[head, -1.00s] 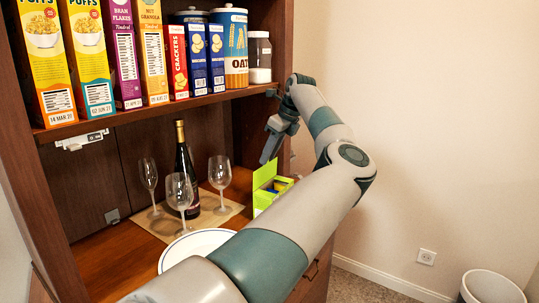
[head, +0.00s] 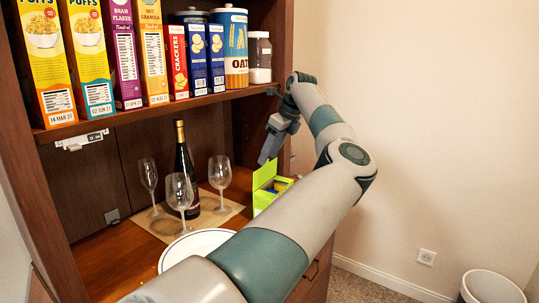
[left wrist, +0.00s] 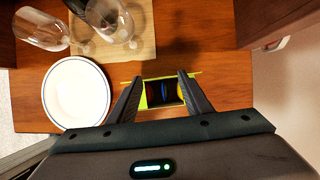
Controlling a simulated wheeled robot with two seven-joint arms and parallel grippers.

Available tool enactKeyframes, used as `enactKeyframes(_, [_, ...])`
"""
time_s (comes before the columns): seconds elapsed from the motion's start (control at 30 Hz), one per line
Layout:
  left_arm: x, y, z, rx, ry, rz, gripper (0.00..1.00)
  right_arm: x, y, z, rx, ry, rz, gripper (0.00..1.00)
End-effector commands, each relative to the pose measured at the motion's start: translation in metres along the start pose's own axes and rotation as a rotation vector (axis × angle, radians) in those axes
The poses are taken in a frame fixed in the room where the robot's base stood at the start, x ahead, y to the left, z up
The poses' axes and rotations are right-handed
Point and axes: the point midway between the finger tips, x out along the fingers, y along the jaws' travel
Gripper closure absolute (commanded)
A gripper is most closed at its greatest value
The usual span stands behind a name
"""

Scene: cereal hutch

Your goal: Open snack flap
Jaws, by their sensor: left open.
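The green snack box (head: 275,188) stands on the hutch counter at its right side. Its flap (head: 265,172) stands up at the back, and packets show inside. My left gripper (head: 268,155) is just above the flap, fingers pointing down. In the left wrist view my left gripper (left wrist: 158,79) is open, one finger on each side of the snack box (left wrist: 163,93), with nothing held between them. The flap shows there as a thin yellow-green strip; whether a finger touches it I cannot tell. My right gripper is not in view.
A white plate (head: 185,245) lies on the counter. A wine bottle (head: 186,165) and wine glasses (head: 220,172) stand on a mat (head: 158,226) left of the box. The shelf above (head: 150,112) holds cereal boxes and canisters.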

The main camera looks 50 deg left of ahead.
Motion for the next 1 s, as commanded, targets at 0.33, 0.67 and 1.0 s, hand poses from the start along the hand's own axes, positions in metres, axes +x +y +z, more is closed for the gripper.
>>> enactKeyframes(0.33, [-0.049,-0.001,0.0,0.001,0.0,-0.004,0.55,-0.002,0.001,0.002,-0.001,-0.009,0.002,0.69])
enactKeyframes(0.67, [-0.117,0.0,0.001,0.001,-0.001,-0.004,0.55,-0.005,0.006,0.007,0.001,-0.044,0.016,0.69])
enactKeyframes(1.0, [-0.163,0.0,0.001,0.001,-0.001,-0.002,0.55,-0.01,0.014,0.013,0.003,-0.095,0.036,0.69])
